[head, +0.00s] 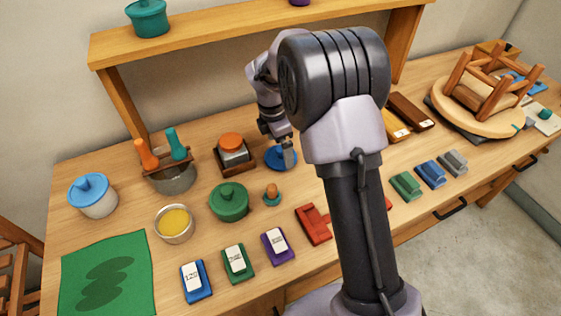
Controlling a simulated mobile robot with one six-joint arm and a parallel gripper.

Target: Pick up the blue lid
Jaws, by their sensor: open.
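A second blue lid (88,184) with a knob sits on a white pot (98,205) at the far left.
A green lidded pot (229,203) and a small orange-knobbed piece (272,196) are in front. An upturned stool (485,95) lies at the right. A shelf (230,32) runs above the bench. My arm hides the middle.

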